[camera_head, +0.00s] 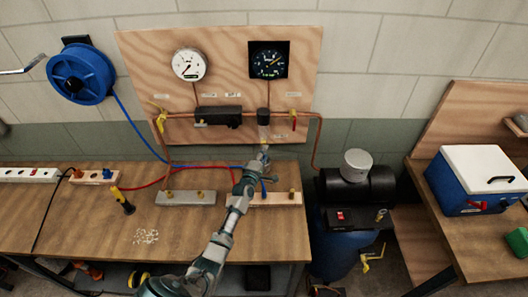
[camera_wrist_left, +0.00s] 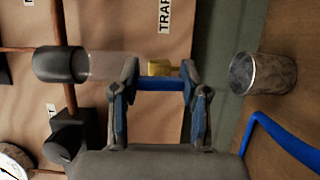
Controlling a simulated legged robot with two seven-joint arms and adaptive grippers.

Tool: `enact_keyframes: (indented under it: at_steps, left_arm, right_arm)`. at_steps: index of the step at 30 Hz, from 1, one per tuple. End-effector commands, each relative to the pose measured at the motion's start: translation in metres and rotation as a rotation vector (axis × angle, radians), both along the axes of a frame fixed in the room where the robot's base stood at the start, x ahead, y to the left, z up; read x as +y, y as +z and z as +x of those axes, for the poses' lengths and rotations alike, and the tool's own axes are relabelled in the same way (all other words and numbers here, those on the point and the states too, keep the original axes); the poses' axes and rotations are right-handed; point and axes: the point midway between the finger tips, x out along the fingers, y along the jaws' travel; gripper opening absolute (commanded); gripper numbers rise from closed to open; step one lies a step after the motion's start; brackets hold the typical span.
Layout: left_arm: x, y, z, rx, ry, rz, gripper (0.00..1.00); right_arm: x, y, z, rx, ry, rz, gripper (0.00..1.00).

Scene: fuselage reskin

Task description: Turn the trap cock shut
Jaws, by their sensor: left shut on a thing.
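The trap has a black cap (camera_head: 263,113) and a clear bowl (camera_head: 264,133) on the wooden wall board. In the left wrist view the black cap (camera_wrist_left: 58,65), clear bowl (camera_wrist_left: 112,66) and brass cock (camera_wrist_left: 158,68) lie in a row beside a TRAP label. The cock's blue handle (camera_wrist_left: 160,84) spans crosswise between the fingers of my left gripper (camera_wrist_left: 160,88), which is shut on it. In the head view my left gripper (camera_head: 264,152) reaches up under the bowl and hides the cock. My right gripper is not in view.
A metal cup (camera_wrist_left: 264,74) stands on the bench below the trap. A blue hose (camera_wrist_left: 285,145) runs near it. Gauges (camera_head: 189,65) and copper pipe are above. A compressor (camera_head: 355,185) stands right of the bench (camera_head: 75,225).

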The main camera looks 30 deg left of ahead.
Motion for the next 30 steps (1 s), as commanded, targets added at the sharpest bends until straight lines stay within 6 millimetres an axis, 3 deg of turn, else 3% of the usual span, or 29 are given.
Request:
enact_keyframes:
  at_steps: [1, 17, 18, 20, 30]
  left_arm:
    - [-0.0008, -0.0073, -0.0016, 0.021, -0.002, 0.005, 0.1]
    - [-0.0009, -0.0092, -0.0017, 0.032, -0.002, 0.022, 0.1]
    - [-0.0009, -0.0092, -0.0017, 0.032, -0.002, 0.022, 0.55]
    - [-0.0009, -0.0085, -0.0015, 0.031, -0.002, 0.022, 0.7]
    - [-0.0008, -0.0026, -0.003, 0.02, -0.001, 0.022, 0.71]
  right_arm:
    - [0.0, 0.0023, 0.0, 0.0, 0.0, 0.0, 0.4]
    - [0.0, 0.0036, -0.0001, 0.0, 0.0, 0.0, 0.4]
    - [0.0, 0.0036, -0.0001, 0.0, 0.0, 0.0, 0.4]
    - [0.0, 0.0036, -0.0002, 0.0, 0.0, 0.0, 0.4]
    - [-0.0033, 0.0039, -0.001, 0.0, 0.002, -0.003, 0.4]
